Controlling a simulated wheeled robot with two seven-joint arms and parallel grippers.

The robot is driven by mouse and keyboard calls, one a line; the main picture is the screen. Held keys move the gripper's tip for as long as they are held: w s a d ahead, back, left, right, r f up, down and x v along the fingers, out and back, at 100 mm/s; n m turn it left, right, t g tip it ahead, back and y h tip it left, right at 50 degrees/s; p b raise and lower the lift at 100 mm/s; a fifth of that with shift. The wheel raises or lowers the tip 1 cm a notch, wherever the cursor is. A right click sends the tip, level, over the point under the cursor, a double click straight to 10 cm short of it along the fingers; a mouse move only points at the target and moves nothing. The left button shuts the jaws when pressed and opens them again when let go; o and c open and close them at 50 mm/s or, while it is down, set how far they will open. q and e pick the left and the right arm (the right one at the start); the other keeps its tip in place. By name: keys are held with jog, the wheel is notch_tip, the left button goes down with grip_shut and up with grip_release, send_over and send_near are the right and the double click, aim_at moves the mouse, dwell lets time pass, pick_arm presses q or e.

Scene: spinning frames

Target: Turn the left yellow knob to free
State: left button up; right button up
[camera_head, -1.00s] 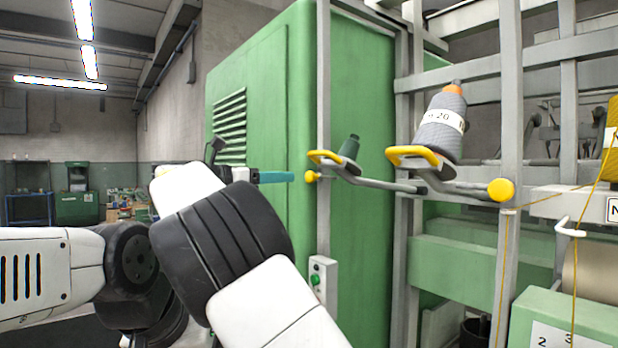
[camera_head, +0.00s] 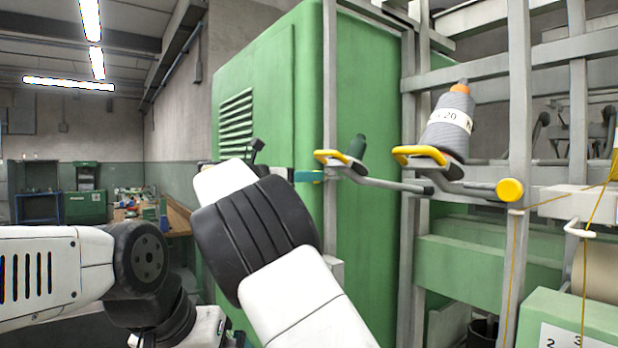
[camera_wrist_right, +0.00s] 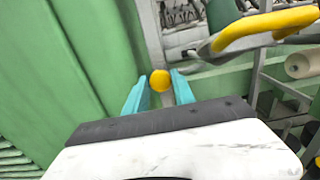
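The left yellow knob (camera_wrist_right: 160,81) shows in the right wrist view as a round yellow disc between the two teal fingertips of my right gripper (camera_wrist_right: 158,88). The fingers are open, one on each side of it, with no clear contact. In the head view my right gripper (camera_head: 309,176) reaches the front of the left holder, and its teal finger hides the left knob. A second yellow knob (camera_head: 510,190) sits on the post further right. My left arm comes in from the left, low; its gripper is not in view.
Another yellow-edged holder (camera_head: 420,155) carries a grey yarn cone (camera_head: 449,123). A grey upright post (camera_head: 329,90) and a green cabinet (camera_head: 262,90) stand close by.

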jog(key=shift+m, duration=0.3)
grip_shut()
jog(key=shift+s+f+m, duration=0.1)
jog(key=shift+m, duration=4.2)
jog(key=shift+s+f+m, duration=0.1)
jog(key=shift+m, duration=4.2)
jog(key=o, duration=0.8)
grip_release()
